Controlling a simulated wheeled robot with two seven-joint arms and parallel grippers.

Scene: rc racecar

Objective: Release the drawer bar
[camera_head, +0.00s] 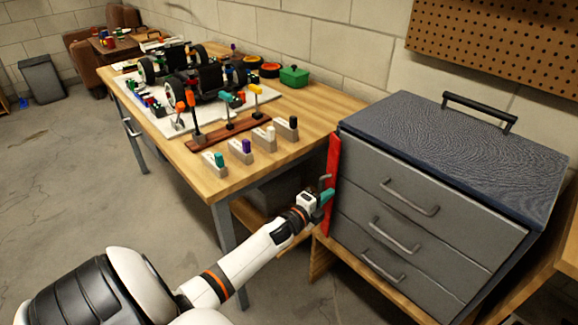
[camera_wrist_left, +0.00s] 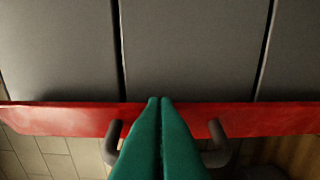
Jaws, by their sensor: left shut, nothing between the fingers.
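The red drawer bar (camera_head: 333,182) stands upright along the left front edge of the grey drawer cabinet (camera_head: 384,213). In the left wrist view the bar (camera_wrist_left: 75,119) runs across the picture below the grey drawer fronts (camera_wrist_left: 190,50). A dark handle (camera_wrist_left: 218,145) sticks out from it, with one post on each side of my fingers. My left gripper (camera_head: 328,194) is at the bar by this handle. Its green fingers (camera_wrist_left: 160,101) are shut together with nothing between them, and their tips overlap the bar. Whether they touch it is unclear. They hide the handle's middle. My right gripper is out of view.
The cabinet has three drawer handles (camera_head: 410,198) and a black top handle (camera_head: 480,111). A wooden workbench (camera_head: 310,105) to its left carries an RC car (camera_head: 195,75), tools and a green box (camera_head: 294,76). Open concrete floor (camera_head: 70,190) lies left of the bench.

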